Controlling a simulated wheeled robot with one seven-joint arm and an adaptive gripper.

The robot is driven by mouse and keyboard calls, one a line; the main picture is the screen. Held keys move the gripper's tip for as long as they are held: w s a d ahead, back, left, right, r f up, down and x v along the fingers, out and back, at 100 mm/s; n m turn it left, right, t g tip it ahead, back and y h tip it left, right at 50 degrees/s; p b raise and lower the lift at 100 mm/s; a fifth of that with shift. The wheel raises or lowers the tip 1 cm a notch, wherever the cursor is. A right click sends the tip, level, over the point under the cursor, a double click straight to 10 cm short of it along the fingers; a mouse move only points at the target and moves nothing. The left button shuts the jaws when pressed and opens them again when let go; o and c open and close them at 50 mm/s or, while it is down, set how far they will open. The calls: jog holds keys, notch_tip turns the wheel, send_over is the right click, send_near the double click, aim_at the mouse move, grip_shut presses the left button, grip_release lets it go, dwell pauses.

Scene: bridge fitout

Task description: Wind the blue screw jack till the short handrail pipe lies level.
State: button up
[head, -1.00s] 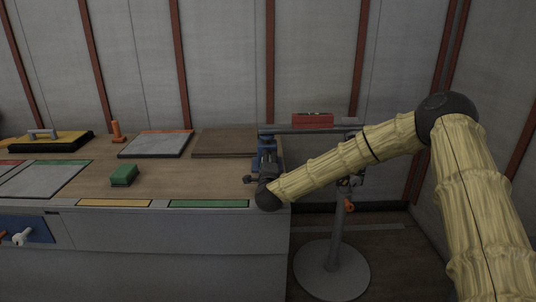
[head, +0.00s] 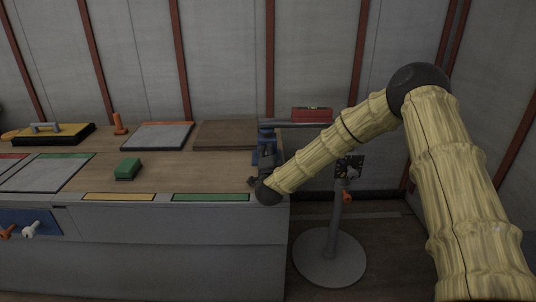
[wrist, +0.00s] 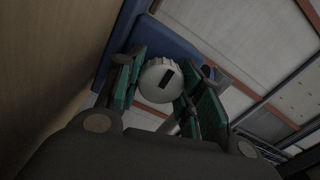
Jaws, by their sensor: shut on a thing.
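The blue screw jack (head: 266,146) stands at the right end of the workbench. The grey short handrail pipe (head: 290,125) runs right from the jack's top and looks close to level; my arm hides part of its right side. A red spirit level (head: 312,114) sits on the pipe, its vial too small to read. My gripper (head: 254,184) is low at the jack's front. In the wrist view its green-padded fingers (wrist: 163,84) are shut on a round white knob (wrist: 157,75) with a black mark, in front of the jack's blue body (wrist: 178,42).
A round-footed stand (head: 330,258) is right of the bench, under my arm. On the bench are a green block (head: 127,168), a brown board (head: 226,135), a grey panel (head: 157,137), an orange peg (head: 119,124) and a yellow-topped case (head: 55,133). A wall closes the back.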

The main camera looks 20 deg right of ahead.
jog(key=shift+f, duration=0.1)
jog(key=o, duration=0.8)
jog(key=shift+c, duration=0.2)
jog(key=shift+s, duration=0.1)
jog(key=v, duration=1.2)
